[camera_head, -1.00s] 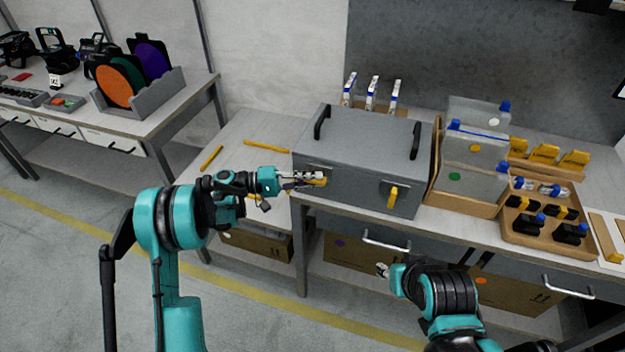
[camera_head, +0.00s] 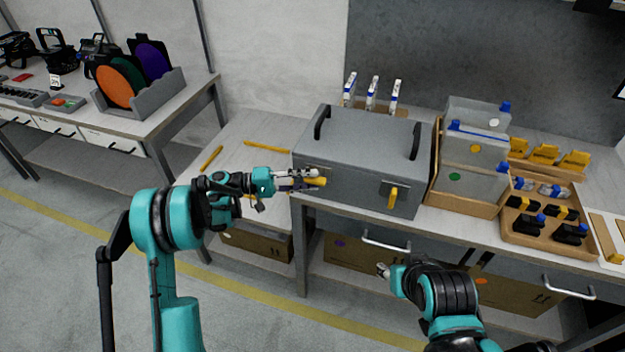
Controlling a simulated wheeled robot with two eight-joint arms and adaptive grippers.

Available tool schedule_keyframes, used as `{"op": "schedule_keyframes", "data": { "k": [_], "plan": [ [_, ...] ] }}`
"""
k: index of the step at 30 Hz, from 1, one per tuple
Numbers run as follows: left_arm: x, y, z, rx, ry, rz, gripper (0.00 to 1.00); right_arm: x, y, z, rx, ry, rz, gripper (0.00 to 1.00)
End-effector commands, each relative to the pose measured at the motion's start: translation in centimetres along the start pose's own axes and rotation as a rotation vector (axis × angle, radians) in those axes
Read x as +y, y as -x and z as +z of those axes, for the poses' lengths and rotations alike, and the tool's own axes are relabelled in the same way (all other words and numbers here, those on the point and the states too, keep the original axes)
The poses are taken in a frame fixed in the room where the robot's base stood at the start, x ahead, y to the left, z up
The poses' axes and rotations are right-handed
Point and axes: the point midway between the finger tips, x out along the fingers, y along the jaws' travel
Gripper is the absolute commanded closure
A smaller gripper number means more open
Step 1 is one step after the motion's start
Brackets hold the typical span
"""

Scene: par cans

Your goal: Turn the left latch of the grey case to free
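The grey case (camera_head: 355,150) stands closed on the workbench. Its left latch (camera_head: 316,182) is yellow and lies about level, its end pointing right, on the left of the front face. Its right latch (camera_head: 393,198) is yellow and hangs downward. My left gripper (camera_head: 303,180) is at the left latch; its fingers look spread, one above and one below the yellow handle. They partly cover the latch's base, and contact is hard to judge. My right gripper (camera_head: 383,270) is in front of the bench below the case; its fingers are too small to read.
Right of the case stand a wooden rack (camera_head: 464,198) with grey panels and a wooden tray (camera_head: 540,235) of black and yellow parts. Two yellow strips lie on the bench to the left. Drawer handles (camera_head: 386,242) stick out at the front edge.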

Motion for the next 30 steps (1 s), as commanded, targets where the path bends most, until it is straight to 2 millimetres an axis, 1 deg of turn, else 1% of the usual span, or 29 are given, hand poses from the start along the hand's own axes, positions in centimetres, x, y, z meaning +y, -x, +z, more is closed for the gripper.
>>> {"op": "schedule_keyframes", "data": {
  "k": [1,9,12,15,20,30],
  "plan": [
    [0.0,1.0,-0.1,0.003,0.0,0.0,0.66,0.0,0.0,0.0,0.0,0.0,0.0,0.6],
    [0.0,7.0,-0.1,0.003,0.0,0.0,0.66,0.0,0.0,0.0,0.0,0.0,0.0,0.6],
    [0.0,8.6,-0.1,0.002,0.0,0.0,0.66,0.0,0.0,0.0,0.0,0.0,0.0,0.6],
    [0.0,9.8,0.0,0.001,0.0,0.0,0.66,0.0,0.0,0.0,0.0,0.0,0.0,0.6],
    [0.0,10.5,0.0,0.0,0.0,0.0,0.66,0.0,0.0,0.0,0.0,0.0,0.0,0.6],
    [0.0,10.5,0.0,-0.001,0.0,0.0,0.66,0.0,0.0,0.0,0.0,0.0,0.0,0.6]
  ]
}}
